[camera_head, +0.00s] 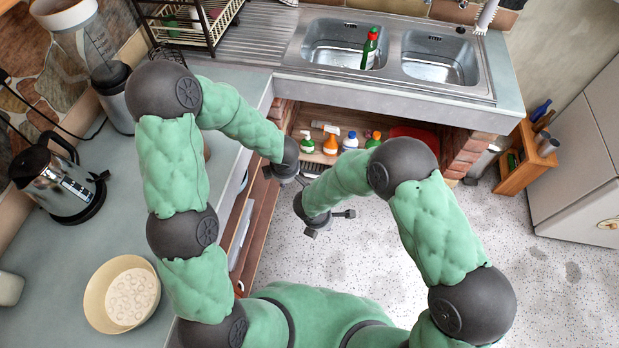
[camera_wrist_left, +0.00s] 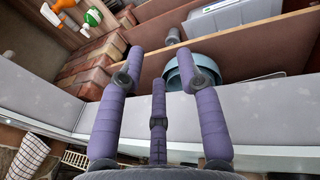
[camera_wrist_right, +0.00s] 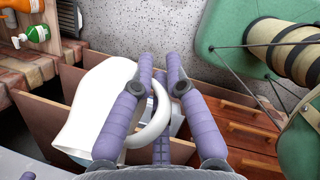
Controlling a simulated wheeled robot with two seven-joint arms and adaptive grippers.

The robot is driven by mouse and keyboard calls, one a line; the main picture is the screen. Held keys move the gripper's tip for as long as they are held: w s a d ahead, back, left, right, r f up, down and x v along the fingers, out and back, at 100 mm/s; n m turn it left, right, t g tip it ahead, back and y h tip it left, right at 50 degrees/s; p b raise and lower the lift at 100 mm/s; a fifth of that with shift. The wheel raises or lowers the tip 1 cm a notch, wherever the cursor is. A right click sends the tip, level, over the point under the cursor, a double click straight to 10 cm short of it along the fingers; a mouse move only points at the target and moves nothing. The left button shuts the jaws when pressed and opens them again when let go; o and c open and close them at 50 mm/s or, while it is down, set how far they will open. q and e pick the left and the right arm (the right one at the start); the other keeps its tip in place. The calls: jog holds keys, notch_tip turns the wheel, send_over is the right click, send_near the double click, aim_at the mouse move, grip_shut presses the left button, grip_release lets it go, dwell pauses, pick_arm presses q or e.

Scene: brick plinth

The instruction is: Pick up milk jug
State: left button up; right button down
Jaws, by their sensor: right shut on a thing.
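The milk jug (camera_wrist_right: 92,108) is white and shows in the right wrist view, left of the fingers, with its curved handle (camera_wrist_right: 158,118) running between them. My right gripper (camera_wrist_right: 159,62) is shut on this handle. In the head view my right gripper (camera_head: 328,220) is in front of the shelf under the sink, and I cannot make out the jug there. My left gripper (camera_wrist_left: 155,58) is open and empty, with its fingers spread toward wooden shelving. In the head view it is close to the left cabinet, partly hidden by its arm.
The left counter holds a kettle (camera_head: 58,183) and a cream bowl (camera_head: 98,292). A sink (camera_head: 290,70) with a green bottle (camera_head: 370,48) is at the back. Several bottles stand on the brick-sided shelf below.

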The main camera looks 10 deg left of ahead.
pick_arm(q)
jog(key=shift+s+d+r+n+g+h, duration=0.25)
jog(key=shift+s+d+r+n+g, duration=0.2)
jog(key=shift+d+r+n, duration=0.7)
jog(key=shift+s+d+r+n+g+h, duration=0.2)
jog(key=shift+s+d+r+n+g, duration=0.45)
jog(key=shift+d, duration=0.95)
jog(key=shift+s+d+r+n+g+h, duration=0.15)
jog(key=shift+d+r+n+g+h, duration=0.25)
jog(key=shift+d+r, duration=0.9)
jog(key=shift+d+f, duration=0.1)
jog(key=shift+f, duration=0.1)
notch_tip(320, 180, down, 12)
jog(key=shift+w, duration=0.15)
jog(key=shift+y, duration=0.25)
jog(key=shift+c, duration=0.3)
grip_shut()
pick_arm(e)
jog(key=shift+w+r, duration=0.1)
jog(key=shift+r, duration=0.55)
